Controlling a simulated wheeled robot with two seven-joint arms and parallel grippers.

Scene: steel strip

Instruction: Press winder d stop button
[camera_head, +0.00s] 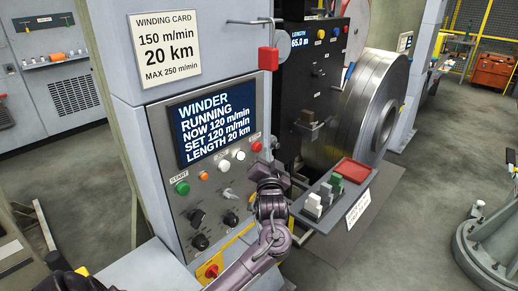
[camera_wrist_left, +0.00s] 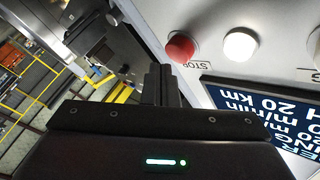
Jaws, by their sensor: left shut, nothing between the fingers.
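The winder panel (camera_head: 163,140) has a dark screen (camera_head: 213,125) reading WINDER RUNNING, NOW 120 m/min. A red stop button (camera_head: 257,146) sits at the right end of the button row below the screen. In the left wrist view the same red button (camera_wrist_left: 181,48) shows beside a STOP label, above and just right of the fingers. My left gripper (camera_head: 268,170) is in front of the panel's right edge, just below the stop button. Its fingers (camera_wrist_left: 162,85) are shut and empty, and appear apart from the button. My right gripper cannot be made out.
A green start button (camera_head: 182,188), white buttons (camera_head: 223,166) and black knobs (camera_head: 200,242) share the panel. A shelf with several small blocks and a red tray (camera_head: 353,170) juts out to the right. A steel coil (camera_head: 375,100) stands behind it. A red box (camera_head: 268,58) hangs above.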

